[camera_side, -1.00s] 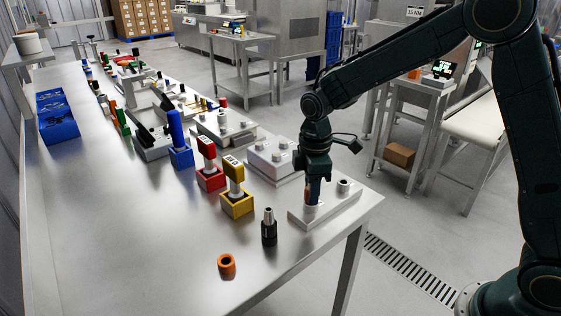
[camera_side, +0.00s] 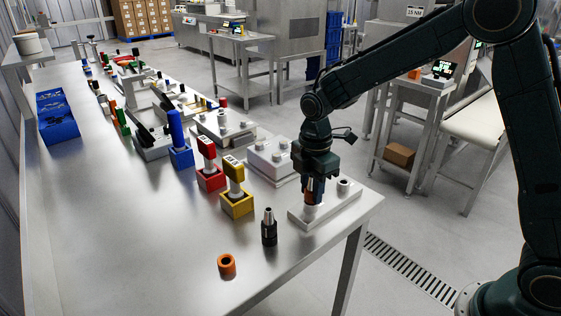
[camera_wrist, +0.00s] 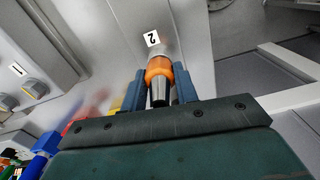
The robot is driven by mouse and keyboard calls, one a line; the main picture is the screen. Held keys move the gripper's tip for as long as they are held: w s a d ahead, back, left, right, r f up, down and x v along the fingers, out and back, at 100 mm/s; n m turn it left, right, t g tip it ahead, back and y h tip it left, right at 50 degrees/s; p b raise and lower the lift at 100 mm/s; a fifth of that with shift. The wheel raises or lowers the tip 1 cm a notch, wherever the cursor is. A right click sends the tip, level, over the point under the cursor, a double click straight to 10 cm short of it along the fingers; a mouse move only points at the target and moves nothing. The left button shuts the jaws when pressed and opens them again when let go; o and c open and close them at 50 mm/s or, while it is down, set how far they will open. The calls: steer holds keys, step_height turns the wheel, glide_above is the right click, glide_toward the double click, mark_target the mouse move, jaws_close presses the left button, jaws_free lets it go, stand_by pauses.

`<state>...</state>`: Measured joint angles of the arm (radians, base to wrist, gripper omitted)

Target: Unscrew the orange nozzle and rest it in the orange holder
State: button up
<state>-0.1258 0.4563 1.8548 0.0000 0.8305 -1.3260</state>
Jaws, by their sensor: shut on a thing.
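The orange nozzle (camera_wrist: 158,70), an orange collar with a metal tip, is between my gripper's two fingers (camera_wrist: 161,86) in the wrist view. My gripper is shut on it. In the side view my gripper (camera_side: 314,188) points down over the white fixture plate (camera_side: 345,206), and a sliver of the nozzle's orange (camera_side: 310,185) shows between the fingers. A pale post (camera_side: 312,210) stands directly below it; I cannot tell whether the nozzle still touches it. The orange holder (camera_side: 227,270), a short ring with a dark hole, stands empty near the table's front.
A black holder with a metal-tipped nozzle (camera_side: 269,230) stands between the fixture plate and the orange holder. Yellow (camera_side: 237,205), red (camera_side: 210,180) and blue (camera_side: 181,157) holders with tools line up further back. The table's left side is mostly clear.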

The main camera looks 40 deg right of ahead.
steer(key=n, duration=0.4)
steer(key=shift+n, duration=1.2)
steer(key=shift+n, duration=1.2)
steer(key=n, duration=0.9)
steer(key=shift+r, duration=0.1)
